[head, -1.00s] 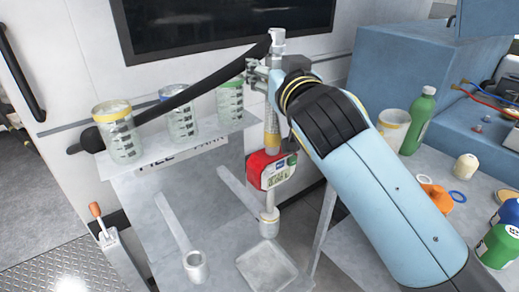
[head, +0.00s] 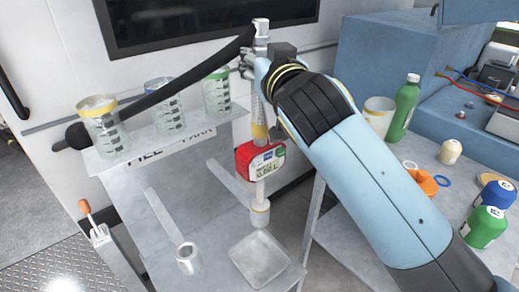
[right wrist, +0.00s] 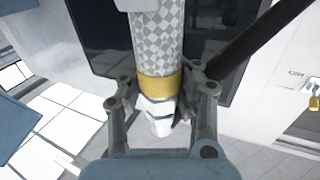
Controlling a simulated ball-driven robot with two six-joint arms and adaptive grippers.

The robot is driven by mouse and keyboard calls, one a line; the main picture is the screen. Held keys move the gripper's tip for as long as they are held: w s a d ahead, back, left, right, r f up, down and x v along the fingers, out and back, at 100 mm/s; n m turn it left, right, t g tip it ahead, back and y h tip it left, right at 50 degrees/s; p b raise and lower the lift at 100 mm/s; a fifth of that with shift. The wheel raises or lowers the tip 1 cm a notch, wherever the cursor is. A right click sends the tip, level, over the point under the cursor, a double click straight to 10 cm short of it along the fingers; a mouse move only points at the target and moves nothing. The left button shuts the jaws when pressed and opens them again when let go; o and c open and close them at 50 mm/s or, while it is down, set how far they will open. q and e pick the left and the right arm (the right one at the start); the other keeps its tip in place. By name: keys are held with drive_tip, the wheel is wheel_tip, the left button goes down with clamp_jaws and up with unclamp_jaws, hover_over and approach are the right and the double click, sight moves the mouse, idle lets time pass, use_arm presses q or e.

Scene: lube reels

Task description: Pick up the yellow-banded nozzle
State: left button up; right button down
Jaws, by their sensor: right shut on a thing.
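The yellow-banded nozzle (head: 259,131) hangs upright in the middle of the head view. A red meter (head: 259,160) with a digital display is in line below its yellow band, and its lower end meets a small cup holder (head: 260,216). How deep it sits there is hard to see. My right gripper (head: 249,66) is at the nozzle's upper part. In the right wrist view the nozzle's checkered body and yellow band (right wrist: 158,88) lie between the fingers of my right gripper (right wrist: 161,100), which is shut on it. My left gripper is not in view.
Three measuring jars with yellow (head: 103,130), blue (head: 168,112) and green (head: 217,95) rims stand on a shelf at left. An empty cup holder (head: 188,258) and a square tray (head: 259,260) are below. Bottles, including a green one (head: 403,108), stand at right.

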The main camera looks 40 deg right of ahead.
sight(259, 20)
drive_tip(key=shift+r, duration=0.15)
idle(0.5)
wheel_tip(259, 20, up, 10)
drive_tip(key=shift+f+p, duration=0.1)
drive_tip(key=shift+p, duration=0.4)
